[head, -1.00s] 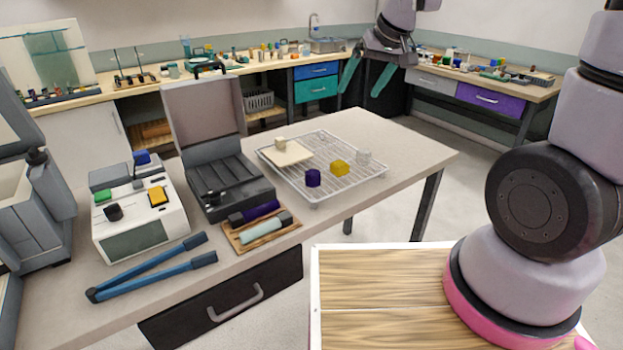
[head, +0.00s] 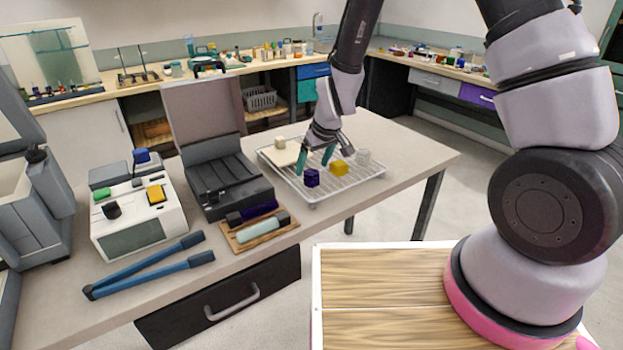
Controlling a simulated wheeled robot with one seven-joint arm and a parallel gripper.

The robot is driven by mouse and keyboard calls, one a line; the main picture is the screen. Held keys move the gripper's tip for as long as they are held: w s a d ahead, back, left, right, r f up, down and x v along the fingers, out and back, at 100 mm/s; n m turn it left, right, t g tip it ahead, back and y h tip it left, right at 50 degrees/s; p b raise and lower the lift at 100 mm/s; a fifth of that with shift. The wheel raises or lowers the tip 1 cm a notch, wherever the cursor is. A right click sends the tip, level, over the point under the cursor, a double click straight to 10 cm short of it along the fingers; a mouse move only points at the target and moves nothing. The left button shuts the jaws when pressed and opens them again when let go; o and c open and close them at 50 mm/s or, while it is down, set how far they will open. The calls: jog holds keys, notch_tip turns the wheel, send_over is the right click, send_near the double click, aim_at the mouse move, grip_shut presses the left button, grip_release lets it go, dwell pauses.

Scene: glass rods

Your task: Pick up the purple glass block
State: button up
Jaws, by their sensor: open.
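The purple glass block (head: 312,178) stands on the wire rack (head: 318,204), near the rack's front left part. The fingertips look just behind and above the purple block in the head view. Nothing shows between the fingers. I cannot tell the exact height or gap between the fingertips and the block.
A yellow block (head: 338,168) and a clear block (head: 363,157) stand to the right on the rack. A cream tile (head: 282,157) with a small pale block (head: 280,142) lies at its back left. An open grey case (head: 228,188) stands left of the rack.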

aim_at(311, 172)
jog(key=shift+w+d+x, duration=0.1)
jog(key=shift+w+x, duration=0.05)
jog(key=shift+x, duration=1.2)
jog(key=shift+w+d+x, duration=0.15)
jog(key=shift+x, duration=1.15)
jog(key=shift+r, duration=0.15)
grip_shut()
